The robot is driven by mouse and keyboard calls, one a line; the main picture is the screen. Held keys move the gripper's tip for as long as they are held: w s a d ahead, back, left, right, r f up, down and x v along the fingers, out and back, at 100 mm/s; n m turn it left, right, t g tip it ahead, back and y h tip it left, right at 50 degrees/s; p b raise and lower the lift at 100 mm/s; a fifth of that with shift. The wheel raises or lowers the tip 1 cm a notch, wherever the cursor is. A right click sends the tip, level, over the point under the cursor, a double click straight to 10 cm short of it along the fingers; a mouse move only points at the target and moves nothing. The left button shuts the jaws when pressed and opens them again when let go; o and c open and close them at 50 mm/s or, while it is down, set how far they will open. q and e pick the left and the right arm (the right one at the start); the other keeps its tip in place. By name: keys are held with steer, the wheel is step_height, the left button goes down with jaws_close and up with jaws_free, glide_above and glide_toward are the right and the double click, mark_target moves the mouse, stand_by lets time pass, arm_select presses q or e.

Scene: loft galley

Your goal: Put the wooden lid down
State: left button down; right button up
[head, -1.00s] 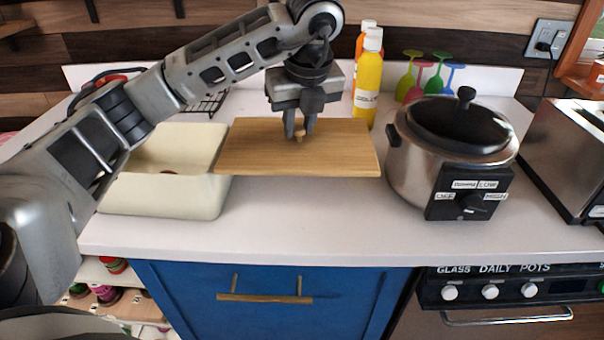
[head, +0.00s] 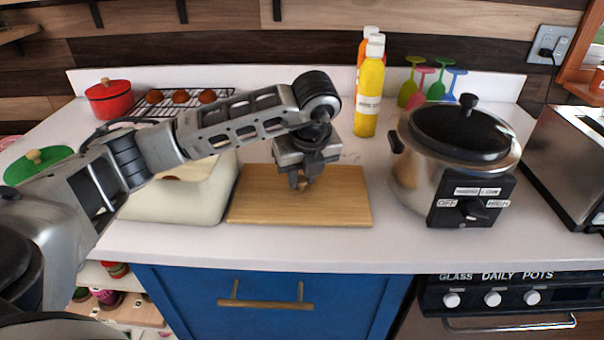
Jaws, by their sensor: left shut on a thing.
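The wooden lid (head: 335,205) is a flat, light-brown board with a small knob. It lies level at the counter top, between the cream bin and the slow cooker; I cannot tell whether it rests fully on the surface. My left gripper (head: 303,184) is above the lid's middle, shut on its knob, which the fingers partly hide. The cream bin (head: 190,203) stands just left of the lid, its opening partly hidden by my left arm. My right gripper is not in view.
The slow cooker (head: 408,180) stands to the right, with a toaster (head: 565,165) beyond it. A yellow bottle (head: 368,100) and upturned coloured glasses (head: 436,84) stand behind. A red pot (head: 110,98) and a rack (head: 225,94) are at back left. The counter (head: 330,248) is clear in front.

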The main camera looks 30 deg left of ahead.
mark_target(305, 195)
arm_select(q)
steer(key=c, duration=1.2)
jaws_free()
steer(key=shift+c, duration=0.2)
steer(key=shift+r, duration=0.2)
steer(key=v, duration=0.4)
steer(key=shift+d+r+b, duration=0.1)
steer(key=shift+r+b, duration=0.05)
steer(key=shift+b, duration=0.2)
steer(key=p+v, duration=0.1)
steer(key=v, duration=0.6)
steer(key=shift+r, duration=0.2)
steer(key=shift+s, duration=0.1)
